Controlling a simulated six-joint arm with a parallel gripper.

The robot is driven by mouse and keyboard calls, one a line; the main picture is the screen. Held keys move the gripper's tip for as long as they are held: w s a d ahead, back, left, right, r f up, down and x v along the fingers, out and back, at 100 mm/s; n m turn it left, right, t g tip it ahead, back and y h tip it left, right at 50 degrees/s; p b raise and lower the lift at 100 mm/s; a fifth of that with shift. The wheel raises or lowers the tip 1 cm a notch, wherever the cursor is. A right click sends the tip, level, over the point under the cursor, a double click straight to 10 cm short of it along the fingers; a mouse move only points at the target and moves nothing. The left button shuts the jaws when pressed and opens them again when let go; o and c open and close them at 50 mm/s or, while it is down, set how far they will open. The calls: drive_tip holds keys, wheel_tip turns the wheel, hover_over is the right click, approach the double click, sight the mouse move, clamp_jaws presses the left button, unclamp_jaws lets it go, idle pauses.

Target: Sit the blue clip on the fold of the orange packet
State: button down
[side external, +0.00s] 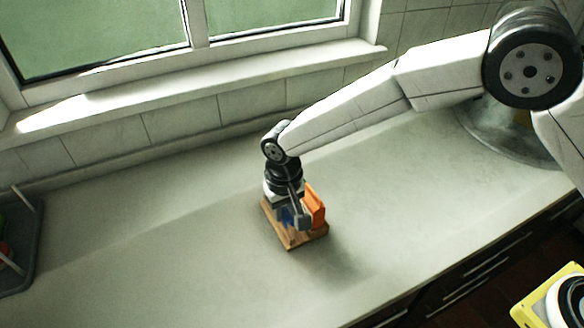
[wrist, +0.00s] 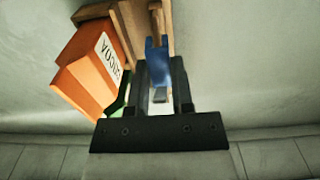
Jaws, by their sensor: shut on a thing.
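The orange packet (side external: 314,207) stands upright on a small wooden stand (side external: 294,243). In the wrist view the packet (wrist: 88,68) is at the left, with a white label bearing dark letters. My gripper (wrist: 159,85) is shut on the blue clip (wrist: 157,60), which shows between the fingers. In the side view my gripper (side external: 294,217) points down over the stand, and the clip (side external: 286,216) is a small blue patch left of the packet. The clip is beside the packet, not on its fold. Whether the clip touches the wood is hidden.
A wooden upright (wrist: 128,25) of the stand is close to the clip. A bit of green (wrist: 119,103) shows by the packet's lower edge. A dark tray (side external: 22,245) stands at the far left. The grey counter (side external: 150,240) around the stand is clear.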

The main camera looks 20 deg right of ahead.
drive_tip(key=s+d+r, duration=0.6)
drive_tip(key=s+r, duration=0.4)
drive_tip(key=s, duration=0.2)
drive_tip(key=shift+s+d+r, duration=0.2)
drive_tip(key=shift+d+r, duration=0.05)
drive_tip(key=shift+d, duration=0.1)
drive_tip(key=shift+w, duration=0.15)
idle(0.5)
drive_tip(key=w, duration=1.2)
drive_tip(key=shift+a+r, duration=0.1)
drive_tip(key=shift+r, duration=0.05)
drive_tip(key=shift+f, duration=2.2)
drive_tip(key=shift+f, duration=1.25)
idle(0.6)
